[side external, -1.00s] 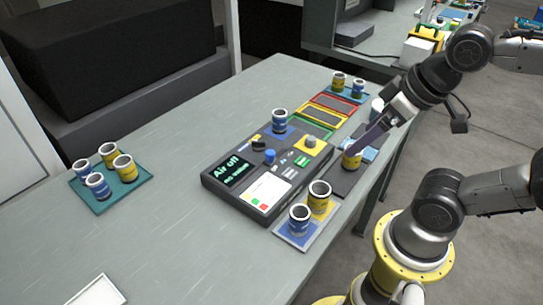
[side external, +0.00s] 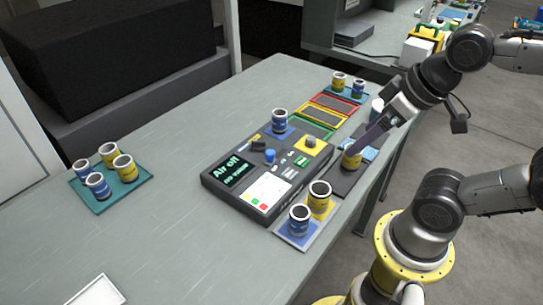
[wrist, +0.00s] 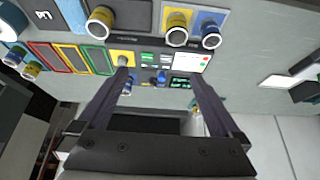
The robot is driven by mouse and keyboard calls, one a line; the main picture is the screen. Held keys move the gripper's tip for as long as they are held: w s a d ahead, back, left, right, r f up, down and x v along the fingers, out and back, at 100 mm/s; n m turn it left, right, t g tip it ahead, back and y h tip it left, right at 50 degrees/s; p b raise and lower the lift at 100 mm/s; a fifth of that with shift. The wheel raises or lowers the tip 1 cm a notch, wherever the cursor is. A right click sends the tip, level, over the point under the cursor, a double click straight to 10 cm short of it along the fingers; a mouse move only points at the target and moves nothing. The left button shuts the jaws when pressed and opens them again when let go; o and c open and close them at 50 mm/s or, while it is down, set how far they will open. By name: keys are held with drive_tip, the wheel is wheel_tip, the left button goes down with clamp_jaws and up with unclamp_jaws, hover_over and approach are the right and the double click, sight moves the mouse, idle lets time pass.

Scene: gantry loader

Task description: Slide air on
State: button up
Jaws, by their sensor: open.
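The control box (side external: 215,186) sits on the table, and its display (side external: 236,172) reads "Air off". On its top are a black control (side external: 258,145), a blue knob (side external: 270,157) and a grey knob (side external: 311,141) on a yellow patch. I cannot tell which one is the air slide. In the wrist view, the blue knob (wrist: 162,76) shows between the fingers and the grey knob (wrist: 123,60) beside the left fingertip. My gripper (side external: 360,145) is open and empty, to the right of the box in the side view; a yellow can (side external: 352,160) shows just below its fingertips.
A blue can (side external: 280,120) stands at the box's far edge. Yellow (side external: 319,196) and blue (side external: 299,220) cans stand at its near corner. Red, yellow and green frames (side external: 335,106) lie beyond it. A teal tray (side external: 140,190) holds several cans; the table between is clear.

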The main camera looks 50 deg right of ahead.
drive_tip(key=shift+s, duration=0.15)
drive_tip(key=c, duration=0.4)
drive_tip(key=shift+n+g, duration=0.4)
drive_tip(key=shift+n, duration=0.1)
drive_tip(key=w+r, duration=0.1)
drive_tip(key=r, duration=0.1)
drive_tip(key=w+r, duration=0.2)
drive_tip(key=shift+w+r, duration=0.3)
drive_tip(key=shift+c, duration=1)
drive_tip(key=n+g, duration=0.1)
drive_tip(key=g, duration=0.4)
hover_over(270, 152)
wheel_tip(270, 152, down, 5)
wheel_tip(270, 152, down, 13)
drive_tip(key=shift+s+f, duration=0.1)
clamp_jaws()
